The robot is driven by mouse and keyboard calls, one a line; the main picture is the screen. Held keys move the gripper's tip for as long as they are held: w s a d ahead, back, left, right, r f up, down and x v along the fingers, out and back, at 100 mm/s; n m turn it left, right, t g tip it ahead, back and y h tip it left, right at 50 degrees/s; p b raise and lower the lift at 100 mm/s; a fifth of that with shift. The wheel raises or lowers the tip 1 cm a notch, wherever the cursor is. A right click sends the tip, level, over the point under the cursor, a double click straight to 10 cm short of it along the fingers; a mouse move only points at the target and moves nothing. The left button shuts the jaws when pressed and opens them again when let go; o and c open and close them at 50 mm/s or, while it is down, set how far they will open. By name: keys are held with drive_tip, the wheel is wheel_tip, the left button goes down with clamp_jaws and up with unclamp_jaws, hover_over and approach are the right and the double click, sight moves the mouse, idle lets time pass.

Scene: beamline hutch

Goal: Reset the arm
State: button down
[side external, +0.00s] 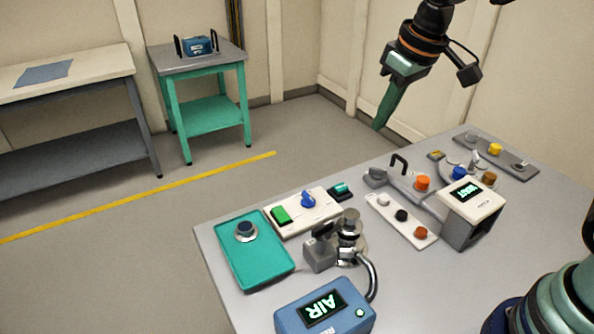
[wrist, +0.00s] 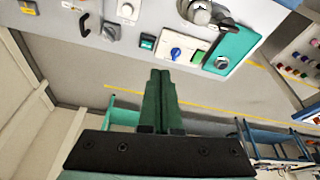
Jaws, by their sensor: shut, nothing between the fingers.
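My gripper (side external: 379,122) is raised in the air above the far side of the grey worktable (side external: 222,240) in the side view. Its green fingers point down and are closed together, with nothing between them. In the wrist view the fingers of my gripper (wrist: 160,75) lie side by side at the centre, touching. The gripper is apart from everything on the table.
On the worktable are a teal tray (side external: 262,272), a blue box reading "AIR" (side external: 340,312), a metal valve fitting (side external: 349,235), a white switch panel (side external: 283,222) and a grey display box (side external: 467,225). A green side table (side external: 205,106) stands behind. The air around my gripper is clear.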

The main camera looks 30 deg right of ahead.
drive_tip(key=s+d+m+t, duration=0.2)
drive_tip(key=s+d, duration=0.4)
drive_tip(key=s, duration=0.3)
drive_tip(key=shift+s+d+h, duration=0.15)
drive_tip(key=shift+d+h, duration=0.1)
drive_tip(key=shift+h, duration=0.05)
drive_tip(key=c, duration=1.5)
unclamp_jaws()
drive_tip(key=shift+c, duration=0.2)
